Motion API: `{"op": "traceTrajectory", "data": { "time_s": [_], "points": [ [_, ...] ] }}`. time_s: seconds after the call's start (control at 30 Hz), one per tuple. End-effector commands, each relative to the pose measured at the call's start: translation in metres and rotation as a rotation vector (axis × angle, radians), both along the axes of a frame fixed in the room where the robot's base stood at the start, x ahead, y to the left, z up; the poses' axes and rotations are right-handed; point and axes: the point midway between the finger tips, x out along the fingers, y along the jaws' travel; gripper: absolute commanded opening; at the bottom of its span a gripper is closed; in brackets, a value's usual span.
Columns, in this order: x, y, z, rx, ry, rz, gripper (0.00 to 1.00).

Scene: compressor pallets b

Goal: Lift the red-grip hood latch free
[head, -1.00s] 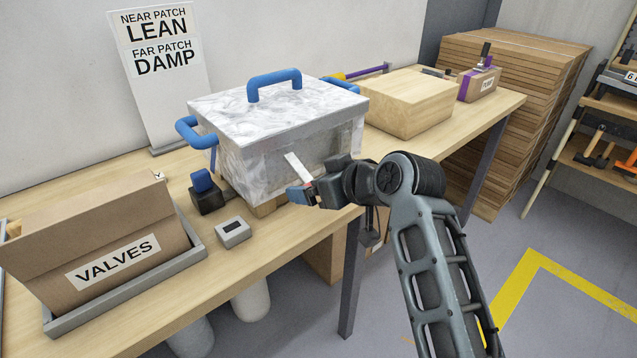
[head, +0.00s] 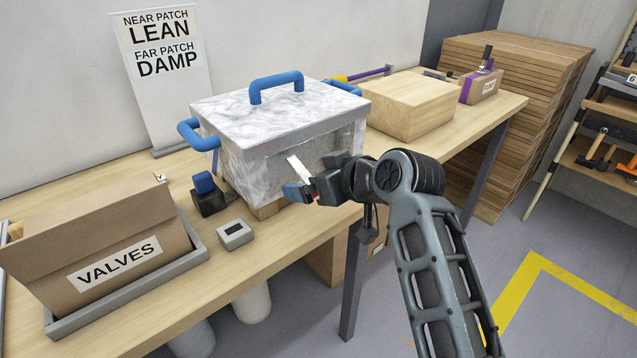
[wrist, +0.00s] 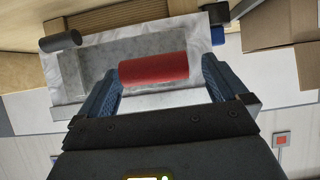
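The hood latch shows in the head view as a pale bar (head: 299,168) slanting down across the front of a marbled grey box (head: 240,180). Its red grip (wrist: 153,69) lies crosswise between the fingers of my gripper (wrist: 162,62) in the wrist view. The blue fingers stand apart, one near each end of the grip. A small gap shows at its right end; contact at the left end is unclear. In the head view my gripper (head: 313,180) is at the box's front, and its fingers hide most of the red grip.
Blue handles (head: 275,86) stick up and out from the box. A black block with a blue top (head: 207,193) and a small grey device (head: 235,235) sit left of it. A VALVES carton (head: 100,240) stands front left; a wooden block (head: 412,105) stands right.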

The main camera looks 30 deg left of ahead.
Motion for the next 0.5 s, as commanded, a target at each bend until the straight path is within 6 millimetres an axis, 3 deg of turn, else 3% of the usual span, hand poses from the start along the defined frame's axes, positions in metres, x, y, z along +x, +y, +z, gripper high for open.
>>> {"op": "traceTrajectory", "data": {
  "time_s": [0.23,0.5],
  "points": [
    [-0.002,-0.009,-0.001,-0.004,0.006,-0.003,1.00],
    [-0.016,-0.041,0.021,-0.002,0.001,-0.003,1.00]
  ]
}}
